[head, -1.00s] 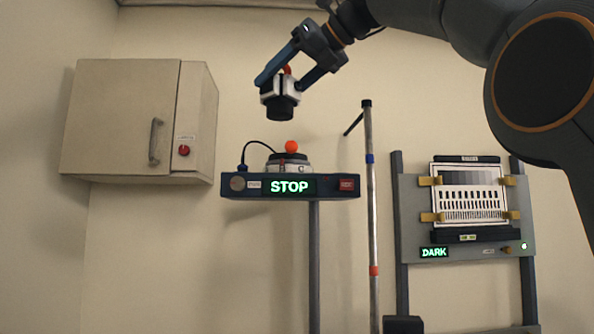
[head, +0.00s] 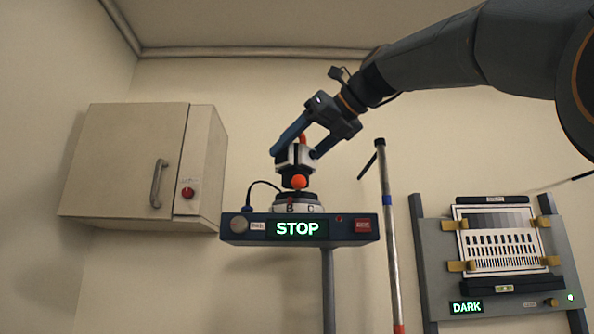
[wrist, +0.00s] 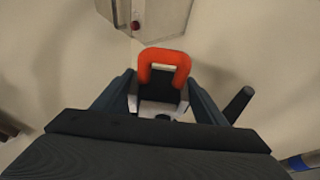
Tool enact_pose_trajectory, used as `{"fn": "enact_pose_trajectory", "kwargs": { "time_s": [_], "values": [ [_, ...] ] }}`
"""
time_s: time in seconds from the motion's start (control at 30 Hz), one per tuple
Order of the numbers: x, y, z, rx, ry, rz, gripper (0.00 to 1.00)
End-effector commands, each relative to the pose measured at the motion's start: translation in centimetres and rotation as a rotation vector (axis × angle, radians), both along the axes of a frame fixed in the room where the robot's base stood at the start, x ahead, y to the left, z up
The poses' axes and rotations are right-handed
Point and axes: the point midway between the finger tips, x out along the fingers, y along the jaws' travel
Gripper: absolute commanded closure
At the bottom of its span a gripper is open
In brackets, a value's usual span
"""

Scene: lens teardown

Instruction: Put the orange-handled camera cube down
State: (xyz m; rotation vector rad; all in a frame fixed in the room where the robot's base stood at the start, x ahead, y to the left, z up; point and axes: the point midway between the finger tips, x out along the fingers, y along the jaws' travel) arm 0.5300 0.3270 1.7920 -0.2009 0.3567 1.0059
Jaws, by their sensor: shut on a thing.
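The camera cube (head: 283,158) is black and white, with an orange handle at its top. My gripper (head: 295,150) is shut on it from above right. In the wrist view the orange handle (wrist: 164,58) stands between the two fingers. The cube is right above the round white dial mount (head: 298,204), which bears letters such as B and C and sits on the blue box. An orange ball (head: 298,182) shows in front of the cube's lower part. I cannot tell whether the cube touches the mount.
The blue box (head: 250,238) has a lit STOP display and stands on a post. A striped pole (head: 388,220) stands close on its right. A test chart panel (head: 430,270) reading DARK is at the right. A wall cabinet (head: 120,150) hangs at the left.

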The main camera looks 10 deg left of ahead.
Motion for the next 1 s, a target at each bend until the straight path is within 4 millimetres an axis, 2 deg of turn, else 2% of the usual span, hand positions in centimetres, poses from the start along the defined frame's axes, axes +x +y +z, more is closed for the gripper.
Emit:
{"fn": "enact_pose_trajectory", "kwargs": {
  "time_s": [0.3, 0.57, 0.6, 0.7, 1.0],
  "values": [
    [-0.1, 0.1, -3.1, 0.000, 0.000, 0.001, 0.81],
    [0.0, 0.1, -3.3, 0.000, 0.001, 0.002, 0.81],
    [0.0, 0.1, -3.4, -0.002, 0.003, 0.001, 0.33],
    [0.0, 0.1, -3.4, -0.001, 0.002, 0.002, 0.16],
    [-0.1, 0.0, -3.3, -0.001, 0.001, 0.001, 0.16]
  ]
}}
